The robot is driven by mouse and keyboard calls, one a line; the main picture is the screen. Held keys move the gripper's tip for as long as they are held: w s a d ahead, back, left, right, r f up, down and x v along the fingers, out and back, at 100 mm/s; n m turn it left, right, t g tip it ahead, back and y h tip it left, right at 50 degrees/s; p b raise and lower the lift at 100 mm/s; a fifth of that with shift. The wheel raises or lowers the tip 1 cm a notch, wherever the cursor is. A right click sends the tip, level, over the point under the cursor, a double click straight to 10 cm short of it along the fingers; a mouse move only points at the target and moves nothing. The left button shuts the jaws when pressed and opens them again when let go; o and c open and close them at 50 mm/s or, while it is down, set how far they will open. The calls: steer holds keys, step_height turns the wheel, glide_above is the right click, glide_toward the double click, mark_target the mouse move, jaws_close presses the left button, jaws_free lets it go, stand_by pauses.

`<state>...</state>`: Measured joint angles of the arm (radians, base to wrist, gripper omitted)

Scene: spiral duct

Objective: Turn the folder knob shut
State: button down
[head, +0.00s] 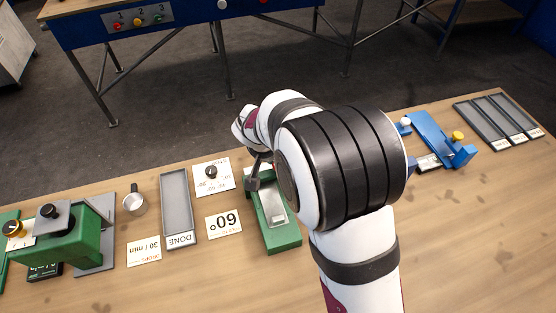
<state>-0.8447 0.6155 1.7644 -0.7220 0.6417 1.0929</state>
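A green bench device (284,239) with a pale metal plate on top stands on the table, partly hidden behind my arm. I cannot tell for sure whether it is the folder. A black knob (211,171) shows over a white card to its left. My gripper (254,180) shows only as a small dark part at the left side of the green device, near its far end. I cannot tell whether it touches the device. Its fingers are mostly hidden by my wrist, so their opening is not clear. A blue device (432,133) with a white ball and a yellow knob (458,137) stands at right.
Another green machine (72,235) stands at far left. A grey slotted tray (497,119) lies at far right. The front right tabletop (470,235) is clear.

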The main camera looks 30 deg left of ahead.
stand_by(0.4)
steer(key=shift+c, duration=2.2)
jaws_free()
steer(key=v, duration=1.5)
steer(key=shift+r, duration=0.4)
